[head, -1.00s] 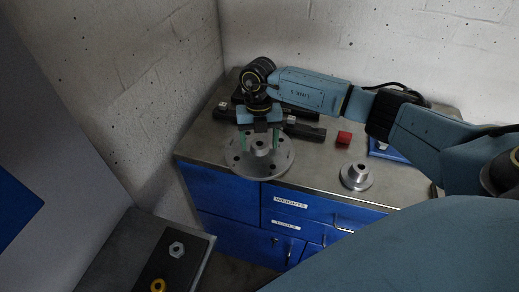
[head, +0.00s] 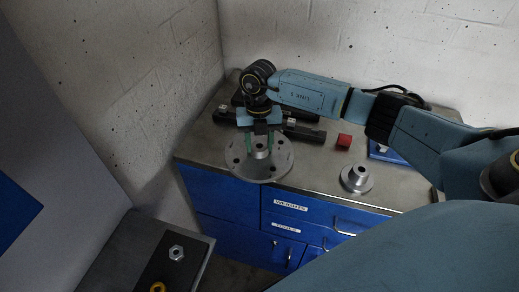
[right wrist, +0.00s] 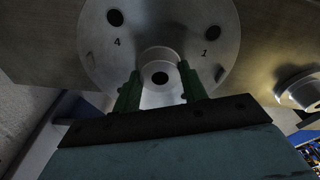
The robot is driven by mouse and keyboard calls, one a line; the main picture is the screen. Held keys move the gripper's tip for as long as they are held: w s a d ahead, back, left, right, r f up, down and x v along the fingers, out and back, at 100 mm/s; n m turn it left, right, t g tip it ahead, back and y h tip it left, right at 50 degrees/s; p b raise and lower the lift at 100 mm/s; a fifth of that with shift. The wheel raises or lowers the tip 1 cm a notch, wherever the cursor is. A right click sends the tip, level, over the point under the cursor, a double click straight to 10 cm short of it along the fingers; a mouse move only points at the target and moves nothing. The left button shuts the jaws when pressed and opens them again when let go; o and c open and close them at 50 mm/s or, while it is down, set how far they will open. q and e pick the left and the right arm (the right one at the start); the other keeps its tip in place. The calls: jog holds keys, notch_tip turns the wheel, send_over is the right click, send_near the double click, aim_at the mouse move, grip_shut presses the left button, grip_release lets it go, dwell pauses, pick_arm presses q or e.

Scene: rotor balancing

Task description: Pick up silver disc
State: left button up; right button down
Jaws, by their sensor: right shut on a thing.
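The silver disc (head: 237,165) is a round flanged plate with holes and a raised hub, at the left end of the worktop in the head view. It also shows in the right wrist view (right wrist: 104,50), with the numbers 4 and 1 beside its holes. My right gripper (head: 260,146) is above the disc with its green fingers pointing down. In the right wrist view the fingers (right wrist: 158,84) are on either side of the central hub, shut on it. From these views I cannot tell whether the disc touches the worktop. My left gripper is not in view.
A smaller silver hub (head: 357,178) stands on the worktop (head: 315,170) to the right. A red block (head: 344,141) and dark tools (head: 304,133) lie behind. A blue drawer cabinet (head: 232,197) is below. A bench with a nut (head: 176,253) is at lower left.

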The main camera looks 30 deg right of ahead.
jog(key=shift+w+r, duration=0.1)
jog(key=shift+r, duration=0.15)
notch_tip(320, 180, up, 10)
dwell(0.3)
jog(key=shift+f, duration=0.1)
dwell(0.3)
